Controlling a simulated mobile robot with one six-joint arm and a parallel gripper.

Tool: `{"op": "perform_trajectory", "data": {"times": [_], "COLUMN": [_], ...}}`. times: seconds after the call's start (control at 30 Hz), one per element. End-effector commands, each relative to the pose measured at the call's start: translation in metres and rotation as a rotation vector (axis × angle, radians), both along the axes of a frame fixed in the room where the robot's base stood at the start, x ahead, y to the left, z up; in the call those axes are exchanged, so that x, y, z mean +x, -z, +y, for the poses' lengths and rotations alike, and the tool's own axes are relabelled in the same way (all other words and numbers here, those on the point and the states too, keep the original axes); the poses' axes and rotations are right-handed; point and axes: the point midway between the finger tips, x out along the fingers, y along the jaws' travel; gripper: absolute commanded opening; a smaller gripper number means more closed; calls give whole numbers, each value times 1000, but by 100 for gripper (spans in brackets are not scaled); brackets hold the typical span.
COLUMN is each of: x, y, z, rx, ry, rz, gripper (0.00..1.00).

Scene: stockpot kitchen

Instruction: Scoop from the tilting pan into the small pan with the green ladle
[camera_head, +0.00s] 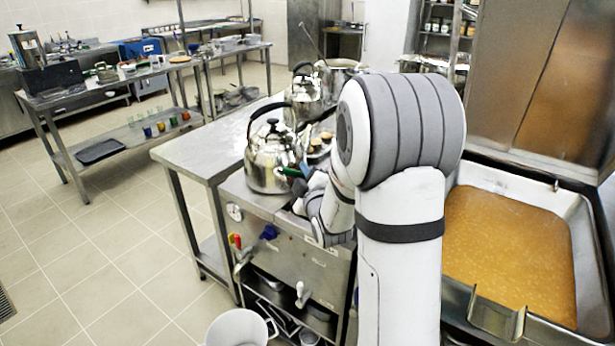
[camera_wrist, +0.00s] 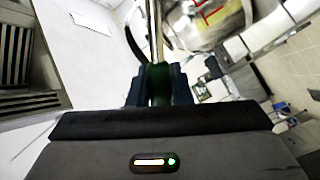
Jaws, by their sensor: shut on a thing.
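The tilting pan (camera_head: 592,262) is at the right in the head view, holding an orange-brown soup (camera_head: 510,250). My gripper (camera_head: 305,174) is left of my arm, in front of the large steel kettle. A bit of the green ladle (camera_head: 290,172) shows beside it. In the wrist view my gripper (camera_wrist: 160,85) is shut on the ladle's green handle (camera_wrist: 159,76), and its steel shaft (camera_wrist: 155,30) runs up out of the picture. The ladle's bowl is not in view. I cannot make out the small pan for certain.
The steel kettle (camera_head: 268,160) stands close to my gripper, with a second kettle (camera_head: 306,92) and a stockpot (camera_head: 340,72) behind. A white bin (camera_head: 237,328) is on the floor at the front. The tiled floor (camera_head: 110,245) at left is clear.

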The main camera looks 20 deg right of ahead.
Motion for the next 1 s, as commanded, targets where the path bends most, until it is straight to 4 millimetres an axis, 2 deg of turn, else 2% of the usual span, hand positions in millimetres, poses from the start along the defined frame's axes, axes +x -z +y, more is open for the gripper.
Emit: {"op": "perform_trajectory", "data": {"times": [0.03, 1.0], "x": [0, 1], "y": [7, 61], "z": [2, 36], "rx": [-18, -379], "ry": [-1, 0], "rz": [-3, -1], "gripper": [0, 0]}}
